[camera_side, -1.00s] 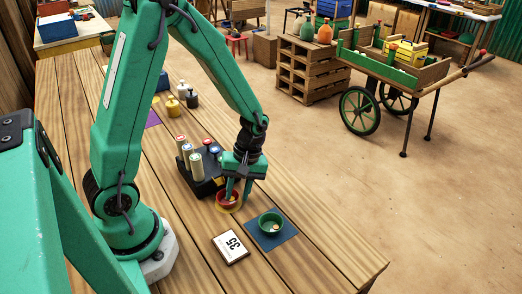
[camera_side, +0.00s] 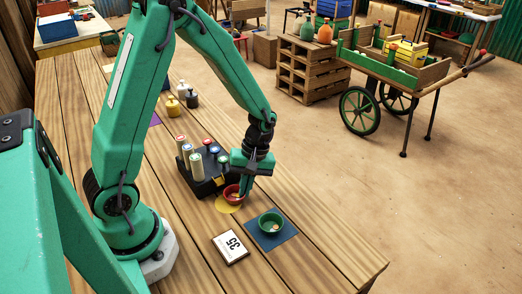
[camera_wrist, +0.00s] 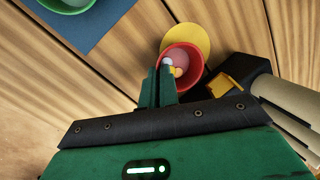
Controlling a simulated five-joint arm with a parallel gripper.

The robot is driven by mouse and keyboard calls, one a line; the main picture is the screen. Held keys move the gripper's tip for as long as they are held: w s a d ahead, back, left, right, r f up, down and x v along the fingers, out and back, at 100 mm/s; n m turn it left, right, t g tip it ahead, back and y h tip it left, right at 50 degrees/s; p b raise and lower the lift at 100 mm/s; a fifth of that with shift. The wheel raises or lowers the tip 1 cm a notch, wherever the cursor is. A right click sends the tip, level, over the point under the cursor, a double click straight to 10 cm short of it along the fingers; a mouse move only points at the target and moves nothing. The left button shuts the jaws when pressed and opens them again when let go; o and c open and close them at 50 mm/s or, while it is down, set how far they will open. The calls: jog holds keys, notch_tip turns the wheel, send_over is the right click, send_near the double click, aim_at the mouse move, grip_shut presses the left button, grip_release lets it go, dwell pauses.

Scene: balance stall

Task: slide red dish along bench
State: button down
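The red dish (camera_side: 231,193) stands on the bench beside the dark block, partly over the edge of a yellow disc (camera_side: 228,207). In the wrist view the dish (camera_wrist: 190,54) holds small pale, pink and yellow pieces. My gripper (camera_side: 243,192) is low at the dish's right side. In the wrist view my gripper's fingers (camera_wrist: 158,75) are close together at the dish's near-left rim, one seemingly inside and one outside. They look shut on the rim; the exact contact is partly hidden.
A dark block (camera_side: 206,176) with several upright cylinders is close behind the dish. A green dish (camera_side: 271,223) sits on a blue mat (camera_side: 286,236) to the front right, beside a card marked 35 (camera_side: 230,247). Small bottles (camera_side: 192,99) stand farther back.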

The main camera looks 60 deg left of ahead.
jog(key=shift+w, duration=4.95)
jog(key=c, duration=2.1)
grip_release()
jog(key=o, duration=0.5)
jog(key=shift+v, duration=3.9)
